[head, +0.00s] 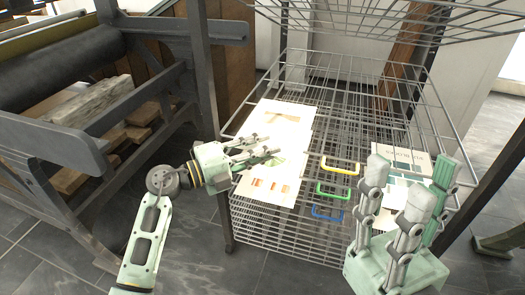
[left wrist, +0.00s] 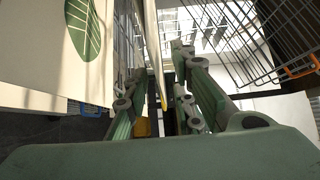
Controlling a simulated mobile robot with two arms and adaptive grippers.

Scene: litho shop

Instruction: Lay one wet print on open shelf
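The open shelf is a wire rack (head: 385,110) with several levels. White prints with brown and orange patches lie at its left side (head: 285,118), and a lower print (head: 265,190) shows orange patches. A print with green and white blocks (head: 403,165) is at the right. My left gripper (head: 272,147) is at the left prints, its fingers over or beside a green-patched one. The left wrist view shows a green-leaf print (left wrist: 60,50) beside it and a thin pale edge between the fingers (left wrist: 163,70); whether they grip it is unclear. My right gripper (head: 410,175) points up, fingers spread and empty.
Yellow (head: 340,165), green (head: 333,190) and blue (head: 328,212) clips mark the front edges of the rack levels. A dark press (head: 70,130) with rollers stands at the left. Dark floor tiles (head: 200,255) are clear in front.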

